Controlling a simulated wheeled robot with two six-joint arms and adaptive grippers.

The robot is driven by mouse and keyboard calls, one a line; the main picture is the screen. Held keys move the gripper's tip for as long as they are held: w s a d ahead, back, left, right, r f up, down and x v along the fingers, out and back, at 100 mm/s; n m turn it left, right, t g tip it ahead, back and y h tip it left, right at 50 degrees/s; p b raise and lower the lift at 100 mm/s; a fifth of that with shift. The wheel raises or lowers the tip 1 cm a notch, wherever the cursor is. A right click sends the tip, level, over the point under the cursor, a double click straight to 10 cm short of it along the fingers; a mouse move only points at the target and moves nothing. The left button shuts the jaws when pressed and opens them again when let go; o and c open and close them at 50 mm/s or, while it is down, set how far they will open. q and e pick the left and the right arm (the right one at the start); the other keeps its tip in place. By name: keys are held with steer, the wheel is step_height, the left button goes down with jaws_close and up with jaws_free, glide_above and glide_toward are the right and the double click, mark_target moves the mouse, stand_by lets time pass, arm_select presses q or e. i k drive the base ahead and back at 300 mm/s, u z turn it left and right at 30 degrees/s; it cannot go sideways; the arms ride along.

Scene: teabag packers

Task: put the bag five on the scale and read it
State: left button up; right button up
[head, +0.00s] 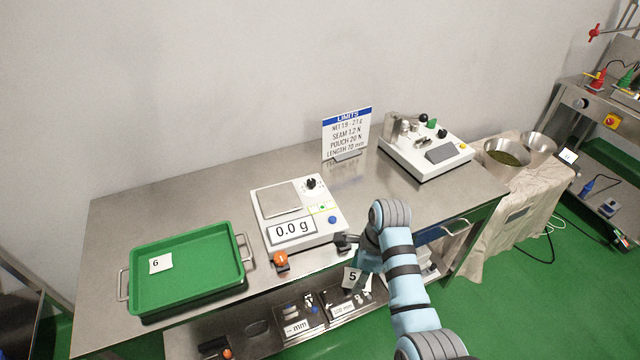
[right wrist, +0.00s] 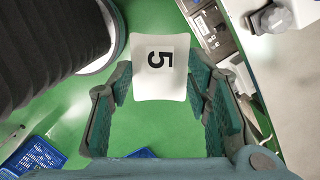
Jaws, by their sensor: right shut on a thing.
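Bag five (head: 352,278) is a small white packet marked 5. It hangs in front of the table's front edge, below and right of the scale. My right gripper (head: 365,264) is shut on it. In the right wrist view the bag (right wrist: 160,66) sits between the two fingers (right wrist: 158,88), with its number facing the camera. The scale (head: 327,224) is white, with a bare square pan (head: 281,200) and a display (head: 291,231) reading 0.0 g. My left gripper is not in view.
A green tray (head: 195,275) holding a bag marked 6 (head: 160,263) is left of the scale. A limits sign (head: 346,135) and a white machine (head: 426,150) are behind. Instruments lie on a lower shelf.

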mark_target(279, 199)
steer(key=i, duration=0.85)
steer(key=u, duration=0.35)
